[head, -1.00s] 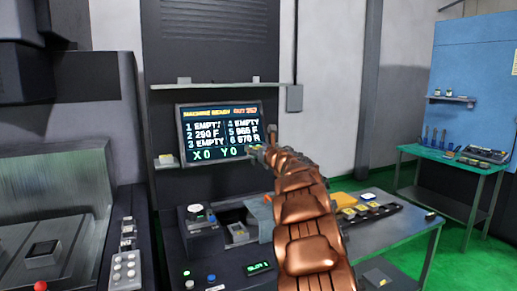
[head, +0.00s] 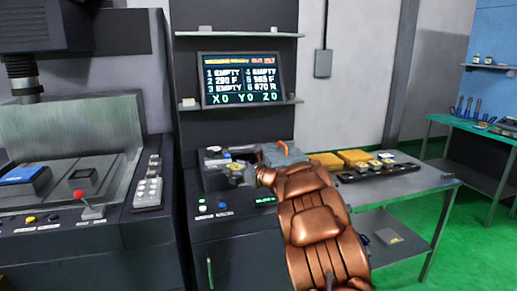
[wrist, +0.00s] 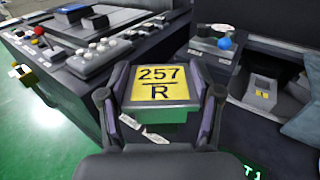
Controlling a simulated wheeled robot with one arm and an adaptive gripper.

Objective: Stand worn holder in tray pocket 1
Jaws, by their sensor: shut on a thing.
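In the head view my gripper (head: 243,173) is small and partly hidden at the end of my copper arm, in front of the dark cabinet. The dark tray (head: 401,171) lies on the grey bench to the right, with several yellow-topped pieces in it. Its pocket numbers are too small to read.
Two orange-yellow pads (head: 340,158) lie behind the tray. A grey cloth-like item (head: 283,154) with an orange handle is beside my arm. The screen (head: 241,79) hangs above. A machine with a control panel (head: 148,185) stands left. The bench's right end (head: 430,180) looks clear.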

